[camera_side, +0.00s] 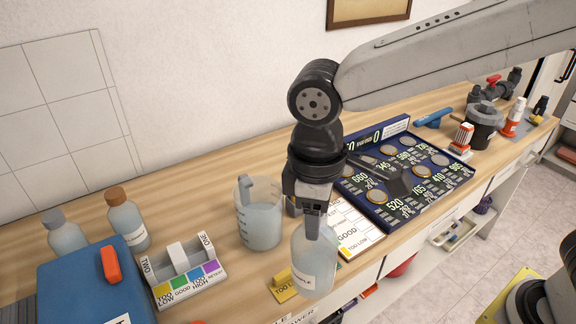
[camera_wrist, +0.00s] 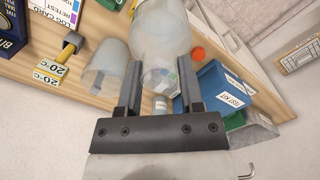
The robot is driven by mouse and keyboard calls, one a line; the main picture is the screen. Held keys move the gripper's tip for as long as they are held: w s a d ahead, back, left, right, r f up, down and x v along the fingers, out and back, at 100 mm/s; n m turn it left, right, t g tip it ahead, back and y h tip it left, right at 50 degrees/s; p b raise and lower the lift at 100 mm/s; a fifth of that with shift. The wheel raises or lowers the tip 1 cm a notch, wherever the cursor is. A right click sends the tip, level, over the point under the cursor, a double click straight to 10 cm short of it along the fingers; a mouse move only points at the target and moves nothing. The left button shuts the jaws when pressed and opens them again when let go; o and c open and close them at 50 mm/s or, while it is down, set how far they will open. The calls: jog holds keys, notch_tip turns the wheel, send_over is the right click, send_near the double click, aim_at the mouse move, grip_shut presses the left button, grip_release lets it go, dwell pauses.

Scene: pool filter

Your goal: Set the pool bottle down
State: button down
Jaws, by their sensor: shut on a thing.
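The pool bottle (camera_side: 314,265) is a translucent, pale bottle with a partly hidden label in the side view. My gripper (camera_side: 314,222) points down and is shut on its top. The bottle looks upright near the front edge of the bench. I cannot tell whether its base touches anything. In the wrist view my gripper (camera_wrist: 157,85) has its two dark fingers on either side of translucent plastic, where overlapping clear vessels make the outline hard to separate.
A handled jug (camera_side: 259,222) stands left of the bottle. A yellow tag (camera_side: 284,291) lies beside it and a dark blue board (camera_side: 400,175) to the right. A colour-banded holder (camera_side: 183,273), a blue box (camera_side: 90,285) and a brown-capped bottle (camera_side: 128,222) stand further left.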

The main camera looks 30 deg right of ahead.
jog(key=shift+s+a+r+n, duration=0.2)
jog(key=shift+s+a+n, duration=0.1)
jog(key=shift+s+a, duration=0.7)
jog(key=w+a+f, duration=0.7)
jog(key=w+f, duration=0.2)
jog(key=w, duration=0.2)
jog(key=shift+a+f, duration=0.15)
jog(key=shift+a, duration=0.05)
jog(key=shift+w, duration=0.15)
